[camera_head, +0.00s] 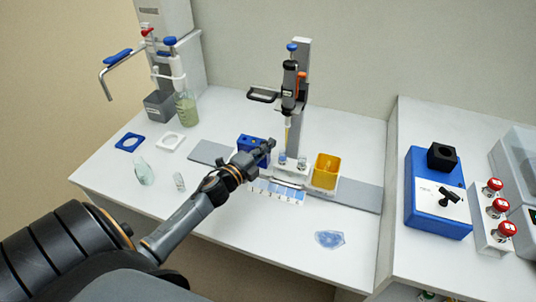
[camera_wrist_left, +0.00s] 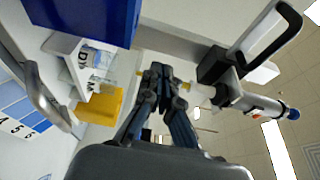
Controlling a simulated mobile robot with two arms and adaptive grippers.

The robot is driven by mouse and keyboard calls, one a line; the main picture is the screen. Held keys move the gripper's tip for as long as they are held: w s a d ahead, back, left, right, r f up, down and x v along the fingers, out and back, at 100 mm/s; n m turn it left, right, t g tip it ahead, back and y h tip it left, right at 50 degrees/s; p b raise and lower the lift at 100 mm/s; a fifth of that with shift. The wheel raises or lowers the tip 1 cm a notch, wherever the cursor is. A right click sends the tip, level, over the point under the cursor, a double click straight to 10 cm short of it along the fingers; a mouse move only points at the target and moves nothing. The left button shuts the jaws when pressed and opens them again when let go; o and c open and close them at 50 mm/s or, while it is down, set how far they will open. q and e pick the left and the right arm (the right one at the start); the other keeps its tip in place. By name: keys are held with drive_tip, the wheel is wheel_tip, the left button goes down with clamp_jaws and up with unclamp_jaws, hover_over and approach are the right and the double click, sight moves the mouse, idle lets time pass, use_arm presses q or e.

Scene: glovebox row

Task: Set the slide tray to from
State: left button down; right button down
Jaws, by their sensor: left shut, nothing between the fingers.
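The slide tray is a white carriage (camera_head: 316,183) on a grey rail (camera_head: 360,196). It carries a blue block (camera_head: 247,142), small vials (camera_head: 301,163) and a yellow bin (camera_head: 326,171). A bar handle (camera_head: 287,184) runs along its front, above a blue-and-white numbered scale (camera_head: 275,193); the handle also shows in the left wrist view (camera_wrist_left: 46,97). My left gripper (camera_head: 268,147) is shut and empty beside the blue block, above the tray. Its closed fingers (camera_wrist_left: 160,72) show in the left wrist view. The left arm hides part of the tray's left side. My right gripper is not in view.
A pipette on a stand (camera_head: 289,90) rises behind the tray. A green-filled bottle (camera_head: 187,109) and dispenser stand at the back left. A small flask (camera_head: 144,173) and vial (camera_head: 179,181) stand left of my arm. A clear blue piece (camera_head: 329,239) lies at the front right.

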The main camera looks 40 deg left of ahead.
use_arm(q)
wheel_tip(320, 180, up, 5)
drive_tip(key=shift+f, duration=0.2)
drive_tip(key=c, duration=1.9)
unclamp_jaws()
drive_tip(key=shift+r, duration=0.25)
drive_tip(key=shift+o, duration=1.1)
drive_tip(key=s+d+f+g, duration=0.1)
drive_tip(key=s+d+f, duration=0.2)
drive_tip(key=s+f, duration=0.4)
drive_tip(key=shift+s+f, duration=0.15)
drive_tip(key=shift+f, duration=0.1)
drive_tip(key=shift+g+h, duration=0.5)
drive_tip(key=shift+g, duration=0.2)
drive_tip(key=s+d+f, duration=0.1)
drive_tip(key=s, duration=0.2)
drive_tip(key=s+d+f, duration=0.1)
drive_tip(key=s+f, duration=0.1)
drive_tip(key=s, duration=0.1)
drive_tip(key=s+f, duration=0.2)
drive_tip(key=s, duration=0.1)
drive_tip(key=shift+s+d+f, duration=0.1)
drive_tip(key=shift+d+f, duration=0.1)
drive_tip(key=shift+d, duration=0.2)
drive_tip(key=p+x, duration=0.2)
drive_tip(key=x, duration=1.1)
drive_tip(key=shift+w+f, duration=0.1)
drive_tip(key=shift+w, duration=0.3)
clamp_jaws()
